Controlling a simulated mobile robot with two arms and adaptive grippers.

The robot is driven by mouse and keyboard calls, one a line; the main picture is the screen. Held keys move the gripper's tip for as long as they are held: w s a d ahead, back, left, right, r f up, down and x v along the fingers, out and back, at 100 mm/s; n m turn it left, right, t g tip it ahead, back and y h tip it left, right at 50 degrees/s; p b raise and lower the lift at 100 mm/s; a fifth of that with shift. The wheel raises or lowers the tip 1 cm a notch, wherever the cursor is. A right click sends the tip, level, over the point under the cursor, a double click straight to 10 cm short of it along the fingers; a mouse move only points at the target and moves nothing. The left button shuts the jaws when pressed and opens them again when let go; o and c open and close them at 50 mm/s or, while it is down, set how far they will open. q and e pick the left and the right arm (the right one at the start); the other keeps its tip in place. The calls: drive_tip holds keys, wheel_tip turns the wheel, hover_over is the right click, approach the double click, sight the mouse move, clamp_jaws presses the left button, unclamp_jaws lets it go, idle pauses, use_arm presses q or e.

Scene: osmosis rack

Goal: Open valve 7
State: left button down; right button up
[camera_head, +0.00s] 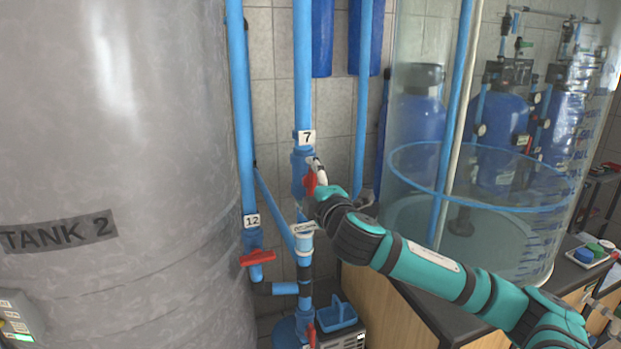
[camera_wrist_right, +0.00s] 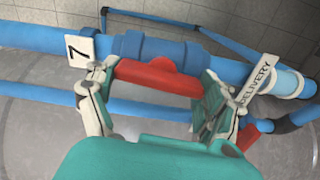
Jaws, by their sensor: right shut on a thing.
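Valve 7 is a blue valve body (camera_head: 299,172) on a vertical blue pipe, under a white tag reading 7 (camera_head: 306,137). Its red handle (camera_head: 310,183) is partly covered by my right gripper (camera_head: 318,178) in the head view. In the right wrist view the red handle (camera_wrist_right: 158,79) lies roughly along the pipe, in front of the blue valve body (camera_wrist_right: 160,50). The fingers of my right gripper (camera_wrist_right: 155,92) are at its two ends, shut on it. The 7 tag (camera_wrist_right: 81,51) shows at the left. My left gripper is not in view.
Valve 12 with a red handle (camera_head: 257,258) is at lower left, near the grey Tank 2 (camera_head: 120,150). A DELIVERY tag (camera_wrist_right: 256,84) sits beside the valve. A clear tank (camera_head: 420,120) and a wooden cabinet (camera_head: 385,310) stand at the right.

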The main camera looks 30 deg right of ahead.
drive_tip(key=shift+n, duration=0.5)
drive_tip(key=shift+p, duration=0.3)
drive_tip(key=o, duration=1)
drive_tip(key=shift+o, duration=0.2)
drive_tip(key=v, duration=1.2)
drive_tip(key=shift+f, duration=0.1)
